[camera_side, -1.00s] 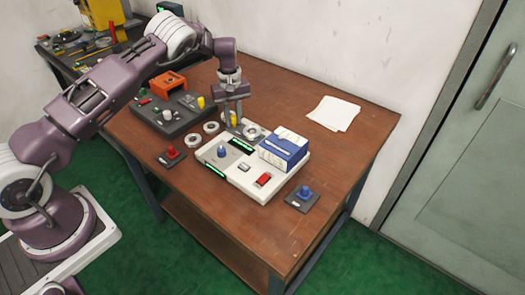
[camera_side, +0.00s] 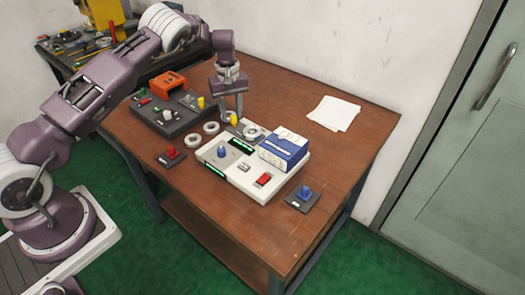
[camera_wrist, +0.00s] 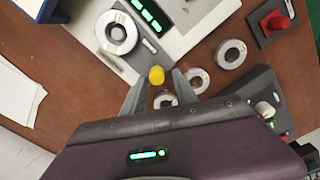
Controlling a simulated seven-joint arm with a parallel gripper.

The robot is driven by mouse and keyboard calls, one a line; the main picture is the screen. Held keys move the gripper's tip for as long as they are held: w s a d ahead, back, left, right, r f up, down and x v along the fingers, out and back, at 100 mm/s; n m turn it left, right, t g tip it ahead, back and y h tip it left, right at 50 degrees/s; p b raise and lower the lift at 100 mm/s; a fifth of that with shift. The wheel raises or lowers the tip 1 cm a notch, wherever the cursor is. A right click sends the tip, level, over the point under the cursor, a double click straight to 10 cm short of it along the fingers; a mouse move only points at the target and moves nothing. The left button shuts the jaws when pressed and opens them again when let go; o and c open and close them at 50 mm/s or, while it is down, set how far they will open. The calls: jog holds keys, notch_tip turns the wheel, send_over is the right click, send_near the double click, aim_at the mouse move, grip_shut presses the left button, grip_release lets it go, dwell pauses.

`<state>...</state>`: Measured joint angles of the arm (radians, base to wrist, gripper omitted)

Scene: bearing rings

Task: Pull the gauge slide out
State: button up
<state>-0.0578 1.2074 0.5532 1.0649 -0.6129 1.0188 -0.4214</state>
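The gauge slide is a grey strip (camera_wrist: 128,58) in the wrist view. It carries a pale ring (camera_wrist: 117,32) and has a yellow knob (camera_wrist: 156,75) at its near end. In the side view the ring (camera_side: 252,131) and the yellow knob (camera_side: 233,119) show at the back edge of the white gauge body (camera_side: 216,152). My gripper (camera_wrist: 158,79) is open, with one finger on each side of the yellow knob and a visible gap. In the side view my gripper (camera_side: 231,117) points down at the knob, and its fingers partly hide that area.
A blue-and-white box (camera_side: 284,149) stands on the gauge body's right. Loose rings (camera_side: 211,127) lie to its left. A dark panel (camera_side: 152,122) with knobs is behind them. Red (camera_side: 171,153) and blue (camera_side: 304,194) button units sit nearby. Papers (camera_side: 333,113) lie at the back right.

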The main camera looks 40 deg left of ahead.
jog(key=shift+r, duration=2.55)
jog(key=s+d+r+m+t+h, duration=0.1)
jog(key=s+d+r, duration=0.2)
jog(key=r, duration=0.6)
jog(key=s+d+r+m+t, duration=0.15)
jog(key=s+r, duration=0.25)
jog(key=r, duration=0.4)
jog(key=s+d+r+m, duration=0.3)
jog(key=s+d+r, duration=0.3)
jog(key=s+r, duration=0.3)
jog(key=s+d+f+m+t, duration=0.1)
jog(key=s+d+m, duration=0.1)
jog(key=s, duration=0.9)
jog(key=s+d+f+m+t+y, duration=0.1)
jog(key=s+d+m+t, duration=0.1)
jog(key=s, duration=1)
jog(key=shift+d+f+m, duration=0.25)
jog(key=shift+d+m, duration=0.4)
jog(key=shift+m, duration=0.6)
